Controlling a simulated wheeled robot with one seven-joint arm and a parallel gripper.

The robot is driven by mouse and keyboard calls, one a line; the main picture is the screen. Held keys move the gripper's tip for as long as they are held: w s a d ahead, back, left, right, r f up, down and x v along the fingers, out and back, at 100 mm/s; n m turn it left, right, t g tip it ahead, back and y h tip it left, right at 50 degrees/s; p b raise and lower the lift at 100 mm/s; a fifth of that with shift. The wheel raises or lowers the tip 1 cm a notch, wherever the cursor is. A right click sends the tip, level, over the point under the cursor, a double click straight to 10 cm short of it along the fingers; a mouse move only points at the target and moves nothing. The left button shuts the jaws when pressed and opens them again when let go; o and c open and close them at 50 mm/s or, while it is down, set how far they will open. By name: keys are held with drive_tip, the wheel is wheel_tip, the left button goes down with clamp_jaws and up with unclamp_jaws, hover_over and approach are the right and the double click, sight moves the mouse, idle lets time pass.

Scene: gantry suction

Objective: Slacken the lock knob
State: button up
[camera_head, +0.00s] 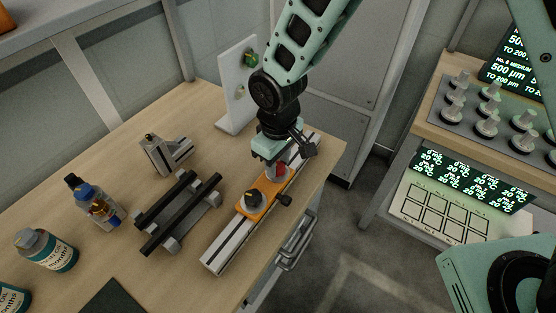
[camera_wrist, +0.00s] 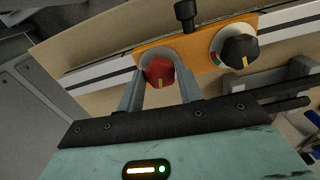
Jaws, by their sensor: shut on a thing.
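A red knob (camera_wrist: 160,72) with a yellow mark sits on an orange carriage (camera_wrist: 198,50). My gripper (camera_wrist: 158,85) is shut on this red knob, one finger on each side. The red knob (camera_head: 281,170) also shows under my gripper in the head view. A black dial knob (camera_wrist: 239,52) with a yellow mark sits farther along the carriage. A small black knob (camera_head: 285,199) sticks out from the carriage's side. The carriage rides on a silver rail (camera_head: 220,256). No label shows which knob is the lock.
A black-barred stand (camera_head: 178,213), a grey metal block (camera_head: 165,155) and bottles (camera_head: 46,250) stand left of the rail on the wooden bench. A white upright plate (camera_head: 236,90) stands behind. The bench's right edge is close to the rail.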

sight(278, 166)
drive_tip(key=shift+w+n, duration=0.1)
drive_tip(key=shift+n, duration=2.9)
drive_tip(key=o, duration=1)
drive_tip(key=shift+r, duration=0.1)
wheel_tip(278, 166, up, 17)
drive_tip(key=shift+r+b, duration=0.15)
drive_tip(key=shift+b, duration=0.9)
